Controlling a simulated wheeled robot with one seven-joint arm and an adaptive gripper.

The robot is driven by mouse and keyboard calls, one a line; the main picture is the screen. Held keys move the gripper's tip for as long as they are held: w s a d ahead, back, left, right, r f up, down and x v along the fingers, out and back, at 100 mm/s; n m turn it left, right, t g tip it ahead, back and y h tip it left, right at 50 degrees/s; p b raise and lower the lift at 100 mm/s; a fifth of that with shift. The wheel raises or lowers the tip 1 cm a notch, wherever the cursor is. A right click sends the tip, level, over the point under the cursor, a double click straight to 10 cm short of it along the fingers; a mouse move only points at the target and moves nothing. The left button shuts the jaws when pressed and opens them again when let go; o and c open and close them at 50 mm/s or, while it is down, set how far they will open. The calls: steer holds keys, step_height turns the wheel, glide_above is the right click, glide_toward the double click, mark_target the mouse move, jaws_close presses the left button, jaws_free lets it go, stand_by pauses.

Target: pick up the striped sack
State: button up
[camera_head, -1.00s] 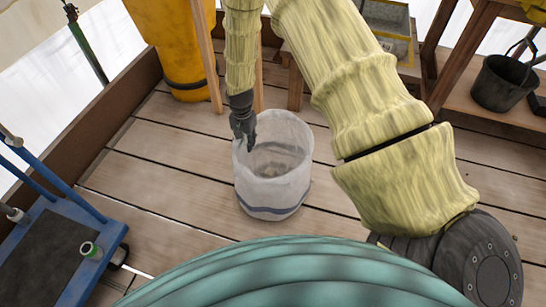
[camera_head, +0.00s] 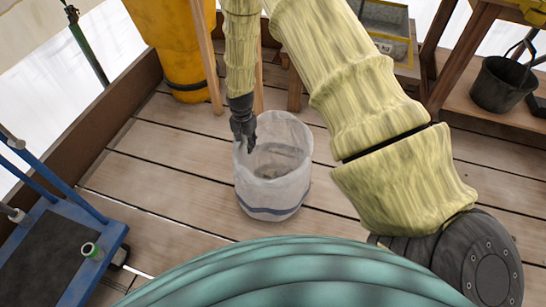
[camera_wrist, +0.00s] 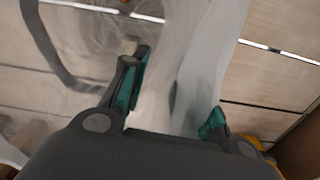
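The striped sack (camera_head: 272,192) is a whitish, open-topped sack with a blue band low on its side, standing upright on the plank floor. My gripper (camera_head: 246,140) points down at the sack's left rear rim. In the wrist view, my gripper (camera_wrist: 172,100) has its two green-padded fingers spread apart, one on each side of the sack's pale wall (camera_wrist: 190,50). A gap shows between the fingers, and I see no clear pinch on the cloth. The fingertips are partly hidden by the cloth and the rim.
A blue cart (camera_head: 55,235) stands at the left. A yellow cylinder (camera_head: 178,45) and wooden posts stand behind the sack. A black bucket (camera_head: 502,84) sits on a wooden shelf at the right. Floor planks (camera_head: 170,180) around the sack are clear.

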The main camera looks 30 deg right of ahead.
jaws_close()
